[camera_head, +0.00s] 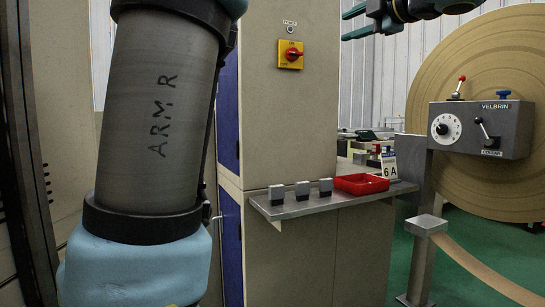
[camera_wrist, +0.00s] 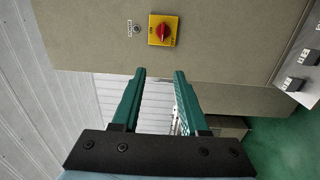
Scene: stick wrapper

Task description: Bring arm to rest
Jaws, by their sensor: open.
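My gripper (camera_wrist: 159,74) is open and empty in the wrist view. Its two green fingers stand apart, with the beige cabinet face and, lower down, a white ribbed wall showing between them. In the head view my gripper (camera_head: 344,25) is at the top edge, right of the cabinet, fingers pointing left and apart. Nothing touches the fingers. My upper arm, marked ARM R, fills the left of the head view and hides part of the cabinet. A red rotary switch on a yellow plate (camera_head: 290,54) is on the cabinet; in the wrist view it (camera_wrist: 163,31) lies beyond the fingertips.
A steel shelf (camera_head: 262,207) juts from the beige cabinet (camera_head: 262,125). It carries several dark blocks with light tops, a red tray (camera_head: 361,184) and a 6 A sign (camera_head: 389,166). At right are a grey VELBRIN control box (camera_head: 480,129) and a large brown roll (camera_head: 487,57).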

